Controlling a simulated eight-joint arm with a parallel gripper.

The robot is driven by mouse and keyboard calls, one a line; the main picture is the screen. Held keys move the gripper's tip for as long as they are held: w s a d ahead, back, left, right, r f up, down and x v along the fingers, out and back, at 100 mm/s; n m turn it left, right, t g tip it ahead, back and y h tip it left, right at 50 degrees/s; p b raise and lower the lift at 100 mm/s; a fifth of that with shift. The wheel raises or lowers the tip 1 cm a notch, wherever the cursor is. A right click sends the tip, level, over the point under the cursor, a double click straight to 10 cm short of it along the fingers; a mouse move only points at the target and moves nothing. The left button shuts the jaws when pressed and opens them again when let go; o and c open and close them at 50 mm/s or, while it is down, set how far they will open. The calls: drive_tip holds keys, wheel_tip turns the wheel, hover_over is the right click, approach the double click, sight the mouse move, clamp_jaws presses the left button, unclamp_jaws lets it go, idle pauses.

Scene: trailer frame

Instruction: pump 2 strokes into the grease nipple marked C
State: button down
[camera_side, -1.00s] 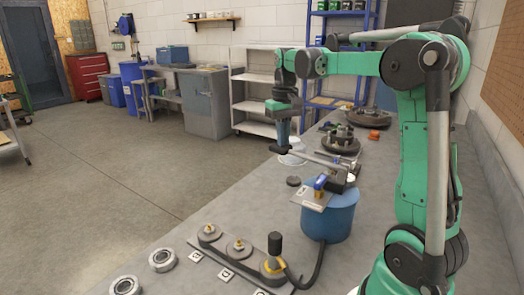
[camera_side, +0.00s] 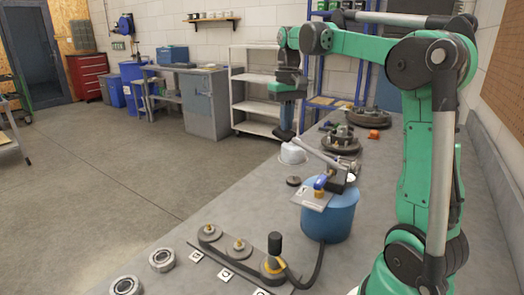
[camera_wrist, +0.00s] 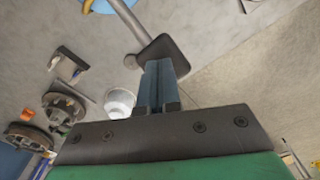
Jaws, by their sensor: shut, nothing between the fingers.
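The blue grease pump bucket (camera_side: 330,218) stands on the bench, its lever (camera_side: 318,156) slanting up to the left. My gripper (camera_side: 287,134) is shut and empty at the lever's raised end. In the wrist view, its fingers (camera_wrist: 158,85) meet the dark grip (camera_wrist: 160,50) of the lever; I cannot tell whether they press on it. A plate (camera_side: 250,251) carries three nipple mounts in a row. A dark hose (camera_side: 318,268) runs from the bucket to the nearest mount, where a black coupler (camera_side: 275,243) stands upright. The label letters (camera_side: 225,274) are too small to read surely.
A white bowl (camera_side: 292,155) lies near the lever end, and a dark disc (camera_side: 293,181) beside the bucket. Round hub parts (camera_side: 341,142) stand behind it. Two bearing rings (camera_side: 162,259) lie at the front left. The bench's left edge is clear.

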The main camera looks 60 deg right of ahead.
sight(281, 138)
drive_tip(key=shift+f, duration=0.1)
drive_tip(key=shift+w+f, duration=0.2)
drive_tip(key=shift+f, duration=0.35)
drive_tip(key=shift+w+f, duration=0.2)
drive_tip(key=shift+f, duration=0.4)
drive_tip(key=shift+w+f, duration=0.15)
drive_tip(key=shift+f, duration=2.15)
